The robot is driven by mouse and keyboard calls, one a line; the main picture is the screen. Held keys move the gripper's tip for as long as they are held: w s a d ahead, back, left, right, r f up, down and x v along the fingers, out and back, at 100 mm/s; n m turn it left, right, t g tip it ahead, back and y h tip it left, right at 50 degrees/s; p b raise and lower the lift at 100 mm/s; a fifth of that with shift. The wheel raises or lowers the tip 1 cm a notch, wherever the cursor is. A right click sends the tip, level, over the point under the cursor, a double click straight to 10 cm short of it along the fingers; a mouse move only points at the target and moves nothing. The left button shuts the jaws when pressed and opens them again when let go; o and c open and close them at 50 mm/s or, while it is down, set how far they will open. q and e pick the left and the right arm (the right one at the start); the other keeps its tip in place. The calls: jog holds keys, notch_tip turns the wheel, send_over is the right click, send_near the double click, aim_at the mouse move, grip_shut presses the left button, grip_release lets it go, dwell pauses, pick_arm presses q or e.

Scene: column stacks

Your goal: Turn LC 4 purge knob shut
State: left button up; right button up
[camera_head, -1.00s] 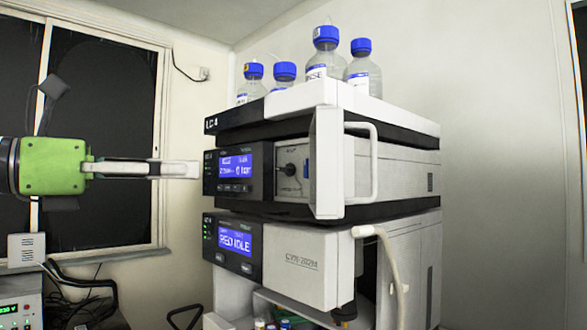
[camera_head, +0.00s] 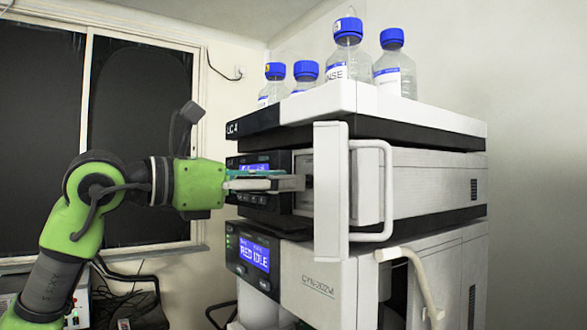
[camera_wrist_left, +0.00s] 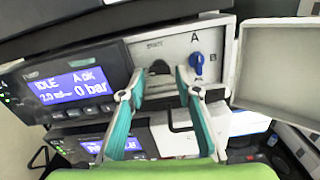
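The LC 4 stack (camera_head: 270,122) has a pump module with its white door (camera_head: 331,190) swung open. In the left wrist view, the purge knob (camera_wrist_left: 160,68) looks like a small dark knob on the pale front panel. A blue knob (camera_wrist_left: 196,65) sits to its right under a letter A. My left gripper (camera_head: 302,183) reaches the panel from the left and hides the dark knob in the head view. In the left wrist view its teal fingers (camera_wrist_left: 160,80) are apart, one on each side of the dark knob; contact is not clear. My right gripper is not in view.
Several blue-capped bottles (camera_head: 347,50) stand on top. Another module (camera_head: 325,282) is below. Free room lies left of the stack.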

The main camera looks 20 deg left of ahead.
pick_arm(q)
jog(key=shift+p+x, duration=0.35)
jog(key=shift+x, duration=0.95)
jog(key=c, duration=0.8)
jog(key=shift+c, duration=0.2)
